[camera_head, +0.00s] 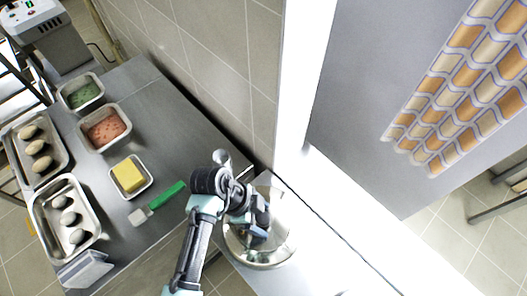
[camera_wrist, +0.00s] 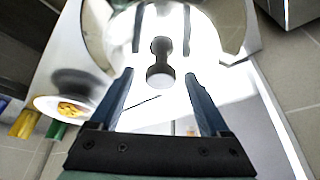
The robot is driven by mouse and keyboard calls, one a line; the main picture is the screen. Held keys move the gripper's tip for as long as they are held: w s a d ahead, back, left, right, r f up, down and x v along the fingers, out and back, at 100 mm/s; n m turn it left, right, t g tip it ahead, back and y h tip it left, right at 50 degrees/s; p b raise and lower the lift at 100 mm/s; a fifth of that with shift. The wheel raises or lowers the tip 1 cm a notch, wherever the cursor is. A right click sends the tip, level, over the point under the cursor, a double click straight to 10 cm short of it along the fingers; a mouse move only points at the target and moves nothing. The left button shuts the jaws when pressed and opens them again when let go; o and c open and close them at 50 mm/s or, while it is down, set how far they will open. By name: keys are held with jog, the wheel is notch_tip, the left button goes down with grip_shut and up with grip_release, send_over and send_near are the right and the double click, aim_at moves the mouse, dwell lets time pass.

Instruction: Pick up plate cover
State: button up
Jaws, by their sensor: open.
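The plate cover is a shiny metal dome (camera_head: 278,243) on the pale counter at lower centre in the head view. In the wrist view the dome (camera_wrist: 222,45) fills the upper middle, with a dark knob (camera_wrist: 161,76) on top. My gripper (camera_head: 258,222) is over the cover in the head view and hides part of it, including the knob. In the wrist view my gripper (camera_wrist: 159,78) is open, with its fingers apart on either side of the knob in the picture. Contact is not visible. The dome mirrors the fingers.
A steel table at left holds a tray of pale oval items (camera_head: 67,214), a butter dish (camera_head: 129,177), a red-filled pan (camera_head: 105,128) and a green-handled tool (camera_head: 160,200). A tiled wall (camera_head: 225,60) stands behind. A bowl of orange-yellow food (camera_wrist: 70,107) shows left in the wrist view.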

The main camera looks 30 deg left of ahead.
jog(key=shift+w+d+f, duration=0.15)
jog(key=shift+d+f, duration=0.05)
jog(key=shift+f, duration=0.45)
grip_shut()
